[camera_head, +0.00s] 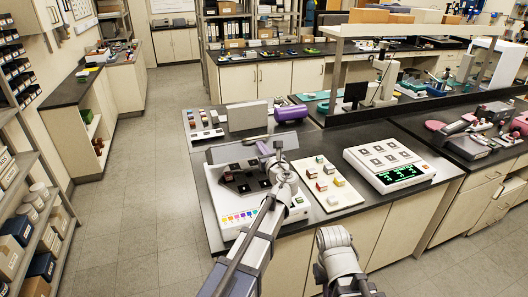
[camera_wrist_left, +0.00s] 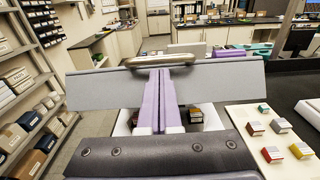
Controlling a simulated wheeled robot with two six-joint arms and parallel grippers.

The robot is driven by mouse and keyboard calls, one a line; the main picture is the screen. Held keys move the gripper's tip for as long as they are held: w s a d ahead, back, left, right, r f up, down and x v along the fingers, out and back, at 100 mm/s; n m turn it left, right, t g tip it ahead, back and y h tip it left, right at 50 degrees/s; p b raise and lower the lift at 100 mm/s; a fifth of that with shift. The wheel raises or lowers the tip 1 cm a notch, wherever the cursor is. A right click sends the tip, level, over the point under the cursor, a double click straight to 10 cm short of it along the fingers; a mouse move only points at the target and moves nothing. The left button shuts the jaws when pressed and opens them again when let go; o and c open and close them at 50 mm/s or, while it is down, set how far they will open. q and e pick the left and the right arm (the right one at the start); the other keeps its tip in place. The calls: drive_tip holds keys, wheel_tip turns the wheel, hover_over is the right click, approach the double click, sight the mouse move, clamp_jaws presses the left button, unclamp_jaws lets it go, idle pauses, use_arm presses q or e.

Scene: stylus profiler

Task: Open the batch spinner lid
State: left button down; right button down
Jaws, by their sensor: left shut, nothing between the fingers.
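The batch spinner (camera_head: 232,210) is a white box with coloured keys along its front and a dark sample plate on top, on the near left of the dark bench. Its grey lid (camera_head: 226,152) stands raised at the back; in the left wrist view the lid (camera_wrist_left: 95,88) spans the picture, with a metal bar handle (camera_wrist_left: 160,61) at its top edge. My left gripper (camera_head: 264,150) is shut and empty. Its lavender fingers (camera_wrist_left: 160,75) reach up in front of the lid, tips just below the handle; I cannot tell if they touch. My right gripper is out of view.
A white tray (camera_head: 332,201) with coloured blocks lies right of the spinner. A white device with a green display (camera_head: 388,168) stands further right. The floor at left is clear.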

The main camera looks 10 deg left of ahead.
use_arm(q)
drive_tip(key=shift+w+a+r, duration=0.1)
drive_tip(key=shift+w, duration=0.05)
drive_tip(key=w+a+r+p, duration=0.6)
drive_tip(key=w+r+p, duration=0.2)
drive_tip(key=w+a+r+p, duration=0.6)
drive_tip(key=w+r+p, duration=0.3)
drive_tip(key=shift+w, duration=0.3)
drive_tip(key=shift+f, duration=0.1)
